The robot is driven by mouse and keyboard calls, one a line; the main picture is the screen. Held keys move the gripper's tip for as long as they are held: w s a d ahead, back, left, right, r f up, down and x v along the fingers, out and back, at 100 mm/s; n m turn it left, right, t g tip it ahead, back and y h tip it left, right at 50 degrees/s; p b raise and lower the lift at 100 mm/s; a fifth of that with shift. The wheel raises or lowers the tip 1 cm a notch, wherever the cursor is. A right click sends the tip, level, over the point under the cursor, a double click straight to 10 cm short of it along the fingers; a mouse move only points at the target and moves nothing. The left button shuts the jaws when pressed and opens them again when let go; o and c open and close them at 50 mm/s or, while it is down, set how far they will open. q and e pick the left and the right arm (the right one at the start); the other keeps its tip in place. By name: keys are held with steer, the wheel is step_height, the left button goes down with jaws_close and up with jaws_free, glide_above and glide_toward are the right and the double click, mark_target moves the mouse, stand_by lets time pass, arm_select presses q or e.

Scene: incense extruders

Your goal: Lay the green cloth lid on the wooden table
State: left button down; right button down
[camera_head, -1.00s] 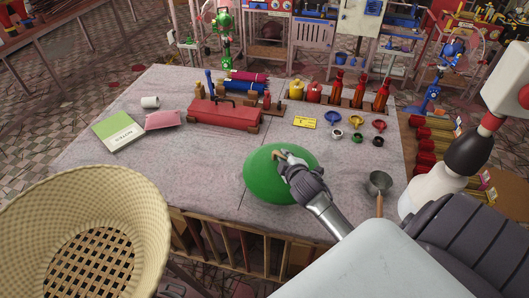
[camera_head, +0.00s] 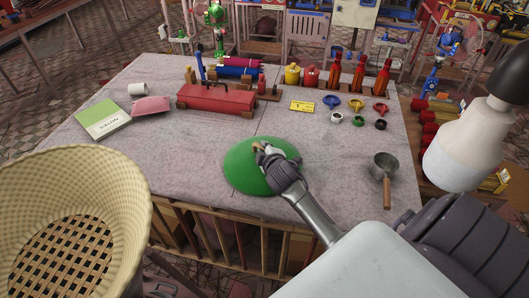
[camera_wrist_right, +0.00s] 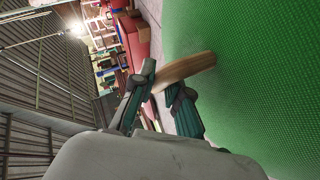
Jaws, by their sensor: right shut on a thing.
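The green cloth lid (camera_head: 240,172) is a round, domed disc with a curved wooden handle (camera_wrist_right: 190,68). My right gripper (camera_head: 264,153) is shut on that handle. In the right wrist view, the lid's woven green surface (camera_wrist_right: 260,80) fills the right side, and the handle passes between the fingers (camera_wrist_right: 163,88). In the head view the lid is over the front middle of the table (camera_head: 185,165); I cannot tell whether it touches the tabletop. My left gripper is not in view.
A woven basket (camera_head: 135,205) is at the lower left. A metal ladle (camera_head: 385,165) lies right of the lid. A red toolbox (camera_head: 215,98), a green notebook (camera_head: 103,120), bottles (camera_head: 358,78) and small funnels (camera_head: 356,104) are farther back. The tabletop left of the lid is clear.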

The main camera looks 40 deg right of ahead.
steer(key=c, duration=1.6)
jaws_free()
steer(key=o, duration=0.4)
steer(key=shift+f, duration=0.1)
steer(key=shift+o, duration=0.2)
steer(key=shift+r, duration=0.3)
steer(key=shift+s+a, duration=0.2)
steer(key=shift+s, duration=0.2)
steer(key=b+v, duration=0.1)
steer(key=v, duration=1)
